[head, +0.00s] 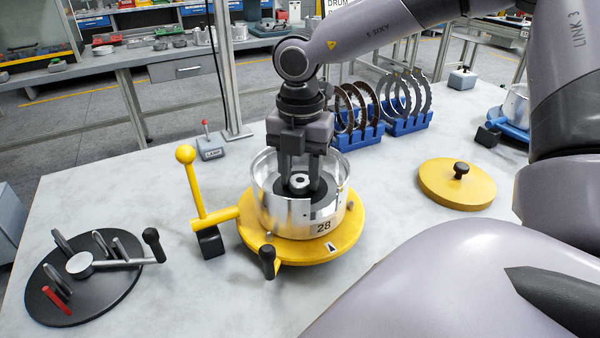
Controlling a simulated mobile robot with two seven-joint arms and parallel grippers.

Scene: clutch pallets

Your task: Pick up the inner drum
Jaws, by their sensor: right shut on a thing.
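A shiny silver drum marked 28 (324,218) stands upright on the round yellow pallet (345,245). Inside it sits a dark hub with a bright metal centre (299,181), which I take to be the inner drum; its lower part is hidden by the silver wall. My right gripper (300,186) points straight down into the open top, its two fingers shut on the hub, one at each side. I cannot tell whether the hub is lifted off its seat. My left gripper is not in view.
A yellow ball-topped lever (192,185) rises left of the pallet. A black round fixture with a handle (82,280) lies front left. Blue racks of rings (408,124) stand behind, and a yellow lid (457,184) lies right. A small lamp box (210,149) stands behind left.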

